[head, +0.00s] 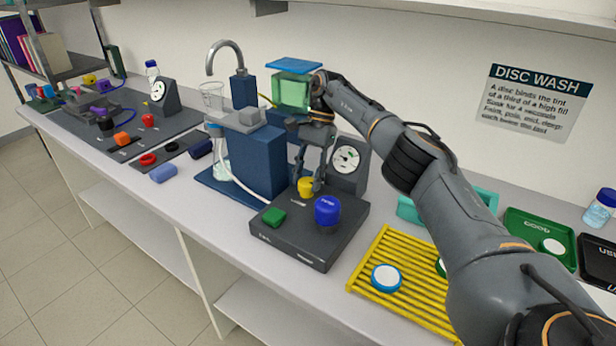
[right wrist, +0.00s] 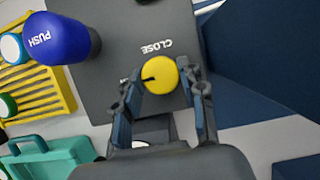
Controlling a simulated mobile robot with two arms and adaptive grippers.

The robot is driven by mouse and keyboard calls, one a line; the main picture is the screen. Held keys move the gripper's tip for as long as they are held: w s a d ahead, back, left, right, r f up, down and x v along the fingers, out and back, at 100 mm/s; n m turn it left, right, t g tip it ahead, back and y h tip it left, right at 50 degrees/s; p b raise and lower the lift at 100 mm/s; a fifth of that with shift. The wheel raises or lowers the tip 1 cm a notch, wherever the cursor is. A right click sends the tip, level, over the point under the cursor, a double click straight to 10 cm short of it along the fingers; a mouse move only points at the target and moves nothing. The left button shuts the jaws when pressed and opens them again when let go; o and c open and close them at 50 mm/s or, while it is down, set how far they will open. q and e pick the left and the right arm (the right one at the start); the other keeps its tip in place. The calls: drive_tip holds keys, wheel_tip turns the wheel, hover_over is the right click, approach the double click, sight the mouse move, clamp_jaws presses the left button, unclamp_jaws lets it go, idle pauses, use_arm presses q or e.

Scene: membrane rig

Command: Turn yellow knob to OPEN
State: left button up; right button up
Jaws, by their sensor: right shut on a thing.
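The yellow knob (head: 306,187) stands on the dark control box (head: 316,254), in front of the round gauge (head: 346,159). My right gripper (head: 312,179) reaches down to it from above. In the right wrist view the two fingers (right wrist: 163,88) are shut on the yellow knob (right wrist: 160,74), one on each side. A dark pointer line on the knob runs from its middle toward the left of that view. The word CLOSE (right wrist: 156,47) is printed beside the knob; no OPEN label can be read. My left gripper is not in view.
A blue PUSH button (head: 327,210) and a green block (head: 274,217) are on the same box. A dark blue housing (head: 258,160) stands close behind.

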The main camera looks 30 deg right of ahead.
sight(308, 180)
idle(0.3)
drive_tip(key=o, duration=1.1)
drive_tip(key=shift+o, duration=0.2)
drive_tip(key=shift+r, duration=0.1)
wheel_tip(308, 180, up, 10)
drive_tip(key=shift+f, duration=0.25)
